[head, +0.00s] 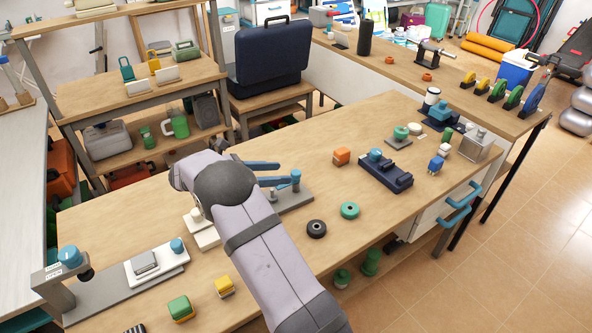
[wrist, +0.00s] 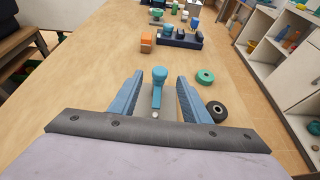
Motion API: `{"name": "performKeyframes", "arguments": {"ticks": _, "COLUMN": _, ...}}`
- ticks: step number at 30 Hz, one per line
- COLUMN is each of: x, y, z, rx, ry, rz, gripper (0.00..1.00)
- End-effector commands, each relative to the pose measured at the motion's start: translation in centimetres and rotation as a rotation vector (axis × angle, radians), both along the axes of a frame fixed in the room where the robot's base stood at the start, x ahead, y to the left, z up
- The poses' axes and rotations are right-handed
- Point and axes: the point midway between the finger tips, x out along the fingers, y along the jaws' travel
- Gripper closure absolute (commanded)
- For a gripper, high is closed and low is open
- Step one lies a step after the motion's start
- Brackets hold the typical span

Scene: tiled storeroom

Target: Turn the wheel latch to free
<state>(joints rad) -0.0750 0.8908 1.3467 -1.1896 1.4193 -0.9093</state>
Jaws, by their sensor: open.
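My gripper (head: 282,173) is open above the wooden bench, its two blue fingers pointing away from my arm. A blue knob with a lever-like bar (wrist: 159,74) lies between and slightly beyond the fingertips in the wrist view. It also shows in the head view as a blue post (head: 296,177) on a grey base plate (head: 296,200). I see no clear contact with it. Another blue-knobbed fixture (head: 70,257) with small labels stands at the bench's near left. I cannot tell for certain which fixture is the wheel latch, and no setting is readable.
A black ring (head: 316,229) and a green ring (head: 350,210) lie right of the fingers. An orange block (head: 341,157) and a dark blue fixture (head: 385,173) stand farther along the bench. A white-plated fixture (head: 157,262) lies at left. The bench between is mostly clear.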

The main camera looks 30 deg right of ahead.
Motion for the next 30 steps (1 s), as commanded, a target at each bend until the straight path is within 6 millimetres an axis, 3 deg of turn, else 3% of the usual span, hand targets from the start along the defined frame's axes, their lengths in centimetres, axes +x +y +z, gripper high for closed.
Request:
{"name": "performKeyframes", "arguments": {"ticks": 18, "x": -0.4, "y": -6.1, "z": -2.4, "rx": 0.001, "ry": 0.001, "rz": -0.003, "gripper": 0.57}}
{"name": "performKeyframes", "arguments": {"ticks": 30, "x": -0.3, "y": -6.7, "z": -2.8, "rx": 0.0, "ry": 0.0, "rz": -0.001, "gripper": 0.57}}
